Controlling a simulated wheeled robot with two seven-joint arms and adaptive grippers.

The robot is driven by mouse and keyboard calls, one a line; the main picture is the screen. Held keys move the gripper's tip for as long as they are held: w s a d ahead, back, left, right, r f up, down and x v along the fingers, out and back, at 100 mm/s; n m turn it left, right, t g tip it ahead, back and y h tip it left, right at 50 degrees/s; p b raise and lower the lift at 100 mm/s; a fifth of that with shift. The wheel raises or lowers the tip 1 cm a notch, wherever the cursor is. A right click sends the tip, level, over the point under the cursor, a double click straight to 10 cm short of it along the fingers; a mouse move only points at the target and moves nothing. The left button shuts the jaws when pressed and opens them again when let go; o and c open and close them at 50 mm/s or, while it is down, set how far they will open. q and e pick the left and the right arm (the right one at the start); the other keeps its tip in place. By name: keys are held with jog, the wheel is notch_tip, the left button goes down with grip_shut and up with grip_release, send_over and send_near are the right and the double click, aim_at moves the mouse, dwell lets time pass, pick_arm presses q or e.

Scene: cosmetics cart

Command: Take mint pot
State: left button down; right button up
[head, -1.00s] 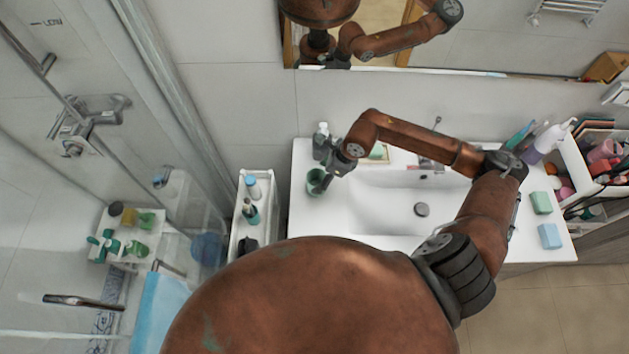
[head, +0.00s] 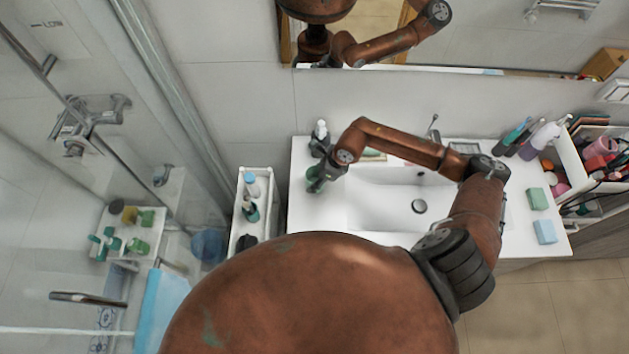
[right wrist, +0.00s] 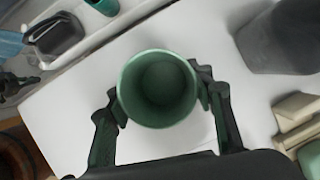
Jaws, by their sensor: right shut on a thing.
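The mint pot is a small green round cup, open at the top, on the left end of the white sink counter. In the head view the mint pot (head: 312,172) is partly hidden by my right gripper (head: 317,184). In the right wrist view the mint pot (right wrist: 158,88) stands between the two fingers of my right gripper (right wrist: 160,105), which touch it on both sides. My right gripper is shut on the pot. I cannot tell whether the pot is clear of the counter. My left gripper is not in view.
A dark dispenser bottle (head: 320,140) stands just behind the pot. The sink basin (head: 385,205) lies to the right. A narrow white cart (head: 262,182) with bottles is left of the counter. Green and blue blocks (head: 545,231), bottles and a full organiser are at the right end.

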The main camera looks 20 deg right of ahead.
jog(key=c, duration=0.6)
jog(key=shift+c, duration=0.2)
